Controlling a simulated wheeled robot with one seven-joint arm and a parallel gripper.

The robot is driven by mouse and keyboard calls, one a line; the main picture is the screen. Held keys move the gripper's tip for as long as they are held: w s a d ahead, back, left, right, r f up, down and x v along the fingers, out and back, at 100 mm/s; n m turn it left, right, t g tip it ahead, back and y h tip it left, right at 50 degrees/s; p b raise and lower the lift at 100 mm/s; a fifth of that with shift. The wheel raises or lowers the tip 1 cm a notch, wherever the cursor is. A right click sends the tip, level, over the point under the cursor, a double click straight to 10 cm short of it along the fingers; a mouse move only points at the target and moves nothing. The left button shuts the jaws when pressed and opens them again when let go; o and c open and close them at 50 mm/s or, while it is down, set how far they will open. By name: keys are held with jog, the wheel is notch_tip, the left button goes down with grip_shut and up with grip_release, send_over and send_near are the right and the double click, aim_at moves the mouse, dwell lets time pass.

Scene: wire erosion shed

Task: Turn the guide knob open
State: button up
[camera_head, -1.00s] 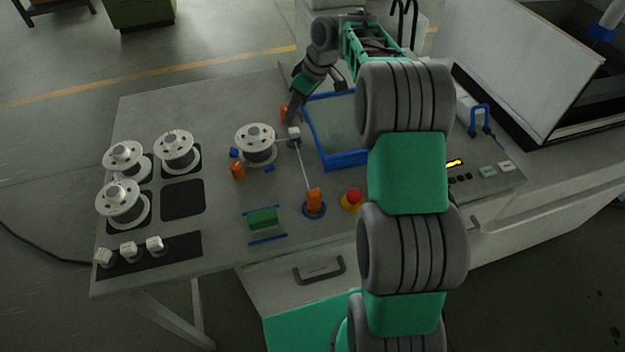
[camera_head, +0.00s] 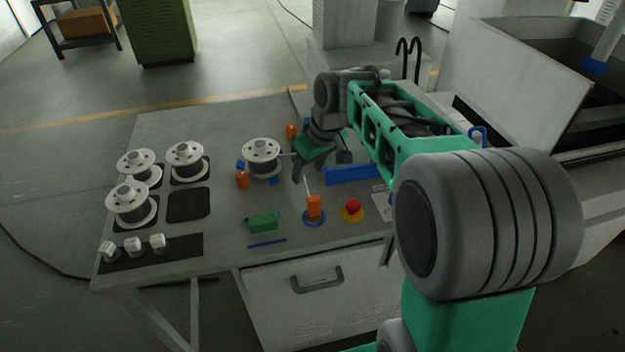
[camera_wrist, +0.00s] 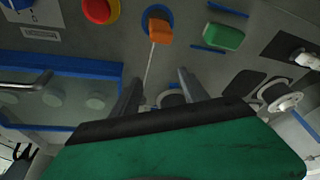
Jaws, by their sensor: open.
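An orange knob (camera_head: 315,205) stands on a blue ring near the front edge of the bench. It also shows at the top of the wrist view (camera_wrist: 158,30), beyond my fingertips. A thin pale wire (camera_wrist: 151,65) runs from the knob back toward my gripper. My gripper (camera_head: 318,168) is open and points down behind the knob, apart from it. In the wrist view the two empty fingers (camera_wrist: 159,86) are spread on either side of the wire. My gripper and arm hide the bench behind it.
A red button (camera_head: 353,206) on a yellow base is right of the knob, a green block (camera_head: 263,222) left. A wire spool (camera_head: 261,154) and small orange posts (camera_head: 242,180) stand farther left. A blue-edged tray (camera_head: 352,175) lies right of my gripper, partly hidden by my arm.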

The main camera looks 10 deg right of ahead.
jog(key=shift+s+a+f, duration=0.1)
jog(key=shift+s, duration=0.7)
jog(key=shift+s, duration=0.1)
